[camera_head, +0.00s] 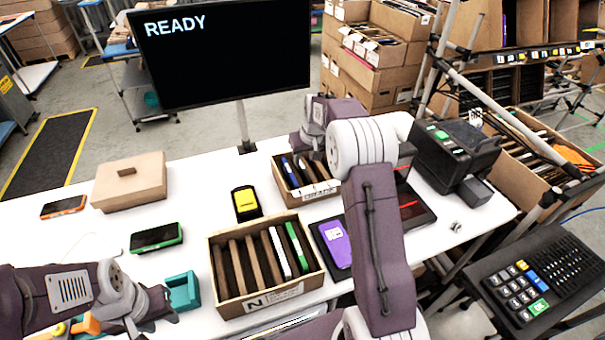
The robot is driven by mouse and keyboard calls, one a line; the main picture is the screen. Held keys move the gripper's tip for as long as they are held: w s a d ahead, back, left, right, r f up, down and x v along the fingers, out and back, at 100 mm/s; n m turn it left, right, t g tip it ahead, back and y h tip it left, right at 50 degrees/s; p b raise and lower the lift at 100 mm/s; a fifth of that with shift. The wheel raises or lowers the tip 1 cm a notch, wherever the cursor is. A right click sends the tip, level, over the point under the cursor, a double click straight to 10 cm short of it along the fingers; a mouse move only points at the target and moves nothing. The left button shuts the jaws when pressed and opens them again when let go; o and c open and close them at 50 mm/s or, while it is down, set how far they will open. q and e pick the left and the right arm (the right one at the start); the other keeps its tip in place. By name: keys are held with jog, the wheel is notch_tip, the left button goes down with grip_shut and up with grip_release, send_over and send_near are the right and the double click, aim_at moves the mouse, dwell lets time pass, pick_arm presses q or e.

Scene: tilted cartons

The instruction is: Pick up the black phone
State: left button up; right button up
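A phone with a black screen and green edge (157,237) lies flat on the white table, left of the front carton. I cannot tell whether it is the black phone; no all-black phone is clearly visible. My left gripper (160,312) is at the lower left, apart from that phone and near a teal holder; its finger opening is unclear. My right arm reaches up across the table, and its wrist is above the rear carton (293,200). My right gripper (307,143) is partly hidden there and its fingers are not clear.
The slotted front carton (262,305) holds a white and a green-edged item. An orange-edged phone (63,207), a cardboard box (130,185), a yellow-and-black device (245,202), a purple item (335,243) and the teal holder (183,292) share the table. A monitor (222,55) stands behind.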

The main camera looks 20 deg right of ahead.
aim_at(303, 167)
jog(key=shift+w+d+f, duration=0.1)
jog(key=shift+w+f, duration=0.15)
jog(key=shift+f, duration=0.05)
jog(key=x, duration=0.4)
jog(key=shift+d+f+p, duration=0.1)
jog(key=shift+f+p, duration=0.15)
jog(key=shift+p, duration=0.1)
jog(key=shift+w+f, duration=0.15)
jog(key=shift+f, duration=0.1)
jog(key=shift+r, duration=0.1)
grip_shut()
